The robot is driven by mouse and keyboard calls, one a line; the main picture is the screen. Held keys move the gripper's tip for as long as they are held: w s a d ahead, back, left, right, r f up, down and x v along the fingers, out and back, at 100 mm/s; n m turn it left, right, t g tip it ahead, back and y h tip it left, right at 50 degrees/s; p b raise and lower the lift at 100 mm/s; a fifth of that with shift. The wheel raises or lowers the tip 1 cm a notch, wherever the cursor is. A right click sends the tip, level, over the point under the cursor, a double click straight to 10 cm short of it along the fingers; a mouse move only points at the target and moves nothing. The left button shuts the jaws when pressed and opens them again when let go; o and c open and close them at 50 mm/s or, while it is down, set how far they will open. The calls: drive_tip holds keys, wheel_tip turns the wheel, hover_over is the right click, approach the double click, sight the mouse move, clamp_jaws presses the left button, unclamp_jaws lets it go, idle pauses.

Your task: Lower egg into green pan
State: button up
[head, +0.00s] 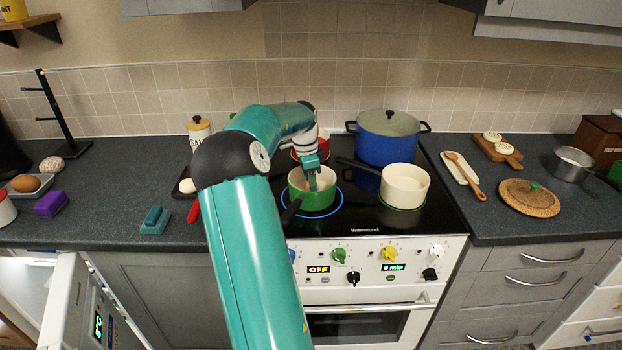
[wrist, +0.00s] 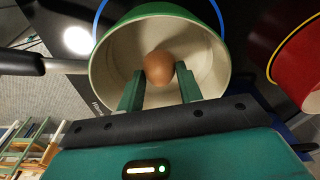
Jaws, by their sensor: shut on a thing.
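The green pan (head: 313,200) stands on the front left burner of the black hob, which is ringed in blue. Its cream inside and green rim (wrist: 222,75) fill the upper part of the wrist view, with its dark handle at the left. A brown egg (wrist: 158,68) sits between the tips of my gripper (wrist: 159,84), which is shut on it. In the head view my gripper (head: 312,178) points down into the pan's opening. The egg is not clear there. I cannot tell whether the egg touches the pan's bottom.
A cream pan (head: 404,187) stands to the right, its dark handle reaching toward the back left. A blue pot (head: 388,138) and a red pot (wrist: 297,62) stand behind. Another brown egg (head: 26,183) lies in a tray at the far left.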

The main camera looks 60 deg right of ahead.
drive_tip(key=o, duration=0.7)
drive_tip(key=shift+w+a+r, duration=0.15)
drive_tip(key=shift+w+r, duration=0.05)
drive_tip(key=shift+r, duration=2.1)
drive_tip(key=shift+w+a+r, duration=0.2)
drive_tip(key=shift+w+r, duration=0.05)
drive_tip(key=shift+r, duration=2)
drive_tip(key=shift+w+a+r, duration=0.15)
drive_tip(key=shift+w+r, duration=0.05)
drive_tip(key=shift+r, duration=2.1)
